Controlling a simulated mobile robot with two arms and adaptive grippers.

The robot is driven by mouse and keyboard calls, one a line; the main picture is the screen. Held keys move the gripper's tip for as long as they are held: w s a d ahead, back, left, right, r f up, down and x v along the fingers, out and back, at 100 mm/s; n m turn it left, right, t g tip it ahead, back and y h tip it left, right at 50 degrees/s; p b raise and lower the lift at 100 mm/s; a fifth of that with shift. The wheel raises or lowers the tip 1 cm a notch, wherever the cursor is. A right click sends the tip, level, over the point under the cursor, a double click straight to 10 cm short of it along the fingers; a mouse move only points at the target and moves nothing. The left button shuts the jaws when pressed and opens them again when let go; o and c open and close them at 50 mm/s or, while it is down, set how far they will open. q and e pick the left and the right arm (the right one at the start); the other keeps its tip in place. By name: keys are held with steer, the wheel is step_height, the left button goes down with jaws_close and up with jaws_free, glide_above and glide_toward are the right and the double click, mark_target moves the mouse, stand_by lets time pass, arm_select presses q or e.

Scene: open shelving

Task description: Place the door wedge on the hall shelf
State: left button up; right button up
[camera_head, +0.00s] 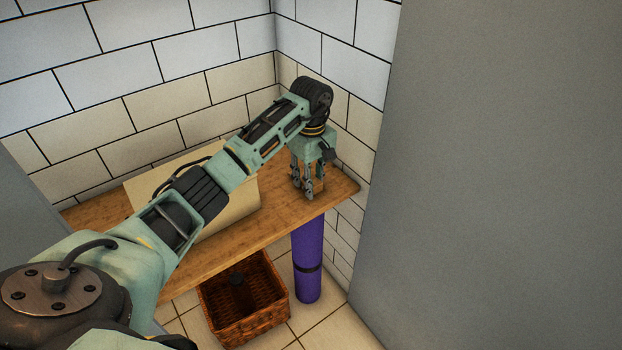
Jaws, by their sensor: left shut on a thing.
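The wooden hall shelf (284,231) runs across the corner against the tiled wall. My left gripper (308,193) points down over its right end, shut on a small tan-brown piece, the door wedge (319,186). The fingers hide most of the wedge. It is at or just above the shelf top; I cannot tell whether it touches. My right gripper is not in view.
A cream box or panel (241,204) stands on the shelf, partly behind my left arm. Below are a wicker basket (272,312) and an upright purple rolled mat (307,245) with a dark strap. A grey panel (490,180) closes off the right. Bare shelf lies around the gripper.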

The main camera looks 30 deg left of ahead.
arm_select(q)
steer(key=shift+f, duration=0.15)
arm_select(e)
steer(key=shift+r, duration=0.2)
arm_select(q)
steer(key=o, duration=1.1)
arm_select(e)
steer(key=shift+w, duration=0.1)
arm_select(q)
step_height(320, 180, up, 12)
steer(key=p, duration=0.1)
steer(key=shift+r, duration=0.2)
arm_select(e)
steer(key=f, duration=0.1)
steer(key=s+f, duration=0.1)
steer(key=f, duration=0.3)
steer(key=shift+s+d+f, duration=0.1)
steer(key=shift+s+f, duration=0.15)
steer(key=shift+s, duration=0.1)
